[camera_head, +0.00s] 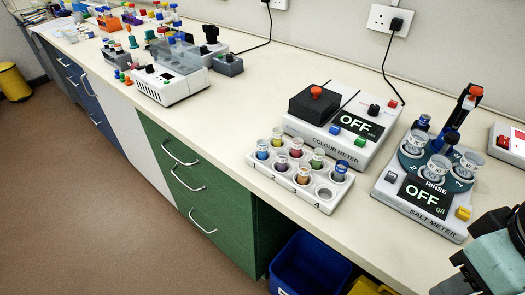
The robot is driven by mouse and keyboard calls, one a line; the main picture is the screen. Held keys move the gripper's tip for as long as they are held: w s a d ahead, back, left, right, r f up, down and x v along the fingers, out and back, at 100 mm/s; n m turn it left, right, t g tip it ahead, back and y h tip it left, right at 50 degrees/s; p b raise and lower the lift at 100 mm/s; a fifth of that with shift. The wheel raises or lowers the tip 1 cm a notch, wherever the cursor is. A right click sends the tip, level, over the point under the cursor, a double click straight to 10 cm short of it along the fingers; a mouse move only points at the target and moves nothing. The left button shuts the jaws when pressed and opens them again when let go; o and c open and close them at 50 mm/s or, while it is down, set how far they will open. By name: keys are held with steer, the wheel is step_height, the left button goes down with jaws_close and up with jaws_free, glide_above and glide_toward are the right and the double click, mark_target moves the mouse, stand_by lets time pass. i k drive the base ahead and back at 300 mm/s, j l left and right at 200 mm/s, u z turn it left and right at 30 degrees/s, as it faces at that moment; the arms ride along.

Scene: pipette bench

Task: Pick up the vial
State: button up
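Several small clear vials with coloured contents stand upright in a white rack (258,169) near the front edge of the bench. They include a blue vial (262,150), an orange vial (304,175), a green vial (318,159) and another blue vial (341,172) at the right end. The front right hole of the rack looks empty. Nothing shows which vial the task means. My gripper (497,228) is only partly in view at the lower right corner, well right of the rack and apart from it. Its fingertips cannot be made out clearly.
A colour meter (335,155) reading OFF stands behind the rack. A salt meter (415,207) reading OFF, with white cups on a round holder, stands between the rack and my gripper. A grey-white device (170,75) stands farther left. Bare bench (225,120) lies left of the rack.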

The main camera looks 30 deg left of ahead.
mark_target(261, 143)
steer(key=j+u, duration=0.2)
steer(key=u, duration=0.25)
steer(key=l+u, duration=0.2)
steer(key=u, duration=0.25)
steer(key=k+l+u, duration=0.1)
steer(key=u, duration=0.35)
steer(key=l+u, duration=0.25)
steer(key=u, duration=0.2)
steer(key=k, duration=0.05)
